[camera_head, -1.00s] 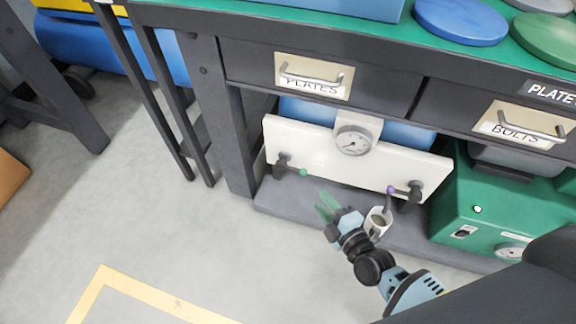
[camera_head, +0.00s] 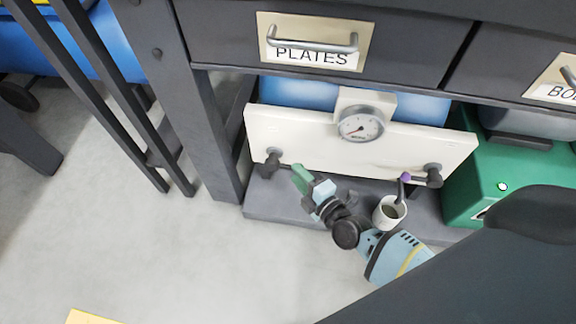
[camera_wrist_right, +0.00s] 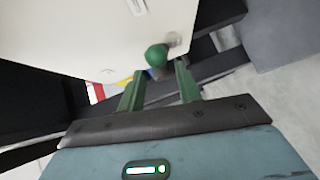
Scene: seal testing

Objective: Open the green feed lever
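The green feed lever's dark valve body (camera_head: 271,162) is at the left end of the white panel (camera_head: 340,150) under the bench. In the head view, its green knob is hard to tell apart from my green fingers. In the right wrist view the round green knob (camera_wrist_right: 157,55) shows clearly, just beyond and between the fingertips. My right gripper (camera_head: 299,178) is at the lever, coming from the lower right. Its two green fingers are apart in the wrist view (camera_wrist_right: 158,82), with a gap around the knob. My left gripper is not in view.
A second lever with a purple knob (camera_head: 405,177) is at the panel's right end. A white cup (camera_head: 389,213) stands below it, close to my right wrist. A gauge (camera_head: 361,125) is at the panel's top. A green machine (camera_head: 475,180) is at the right.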

